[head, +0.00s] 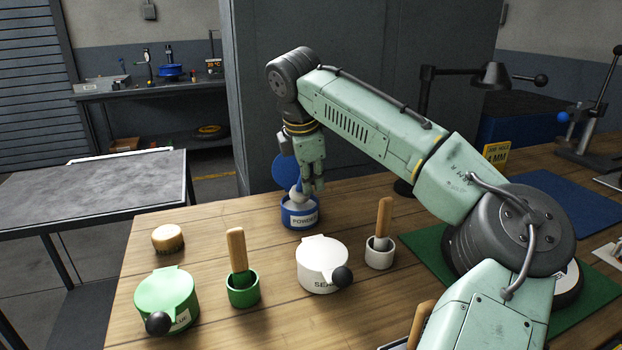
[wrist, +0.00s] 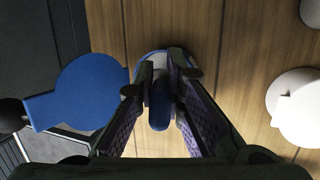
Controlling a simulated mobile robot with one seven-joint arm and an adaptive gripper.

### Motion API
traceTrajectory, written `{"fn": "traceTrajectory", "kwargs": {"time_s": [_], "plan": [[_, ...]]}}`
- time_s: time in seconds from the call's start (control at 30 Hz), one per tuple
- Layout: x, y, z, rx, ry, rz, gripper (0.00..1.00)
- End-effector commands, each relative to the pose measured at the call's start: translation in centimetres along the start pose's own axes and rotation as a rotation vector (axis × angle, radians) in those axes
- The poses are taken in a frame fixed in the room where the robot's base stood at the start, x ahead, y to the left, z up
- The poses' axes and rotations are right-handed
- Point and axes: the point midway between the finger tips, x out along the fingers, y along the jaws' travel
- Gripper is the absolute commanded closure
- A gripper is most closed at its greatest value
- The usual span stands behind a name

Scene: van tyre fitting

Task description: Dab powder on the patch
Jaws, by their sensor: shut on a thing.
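The blue pot labelled POWDER (head: 300,218) stands on the wooden bench with its round blue lid (head: 287,172) swung up. The lid also shows in the wrist view (wrist: 92,95). My gripper (head: 312,185) points down over the pot's mouth. It is shut on a blue handle (wrist: 159,108), seen between the fingers in the wrist view. A pale rounded part (head: 297,192) shows at the pot's mouth beside the fingers; it looks like the dabber's head. I cannot tell how deep it sits. I cannot make out the patch; my arm covers part of the green mat (head: 432,252).
A white lidded pot (head: 318,262), a green lidded pot (head: 166,296), green (head: 242,290) and white (head: 380,254) cups with wooden-handled tools, and a round tan pad (head: 168,238) stand nearby. A lamp (head: 490,76) and a blue mat (head: 560,198) are at right.

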Motion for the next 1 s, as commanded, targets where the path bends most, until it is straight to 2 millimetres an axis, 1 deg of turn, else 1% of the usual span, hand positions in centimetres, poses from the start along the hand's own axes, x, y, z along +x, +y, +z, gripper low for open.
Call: {"fn": "traceTrajectory", "kwargs": {"time_s": [1.0], "plan": [[1.1, -0.3, -0.2, 0.000, 0.000, 0.000, 1.00]]}}
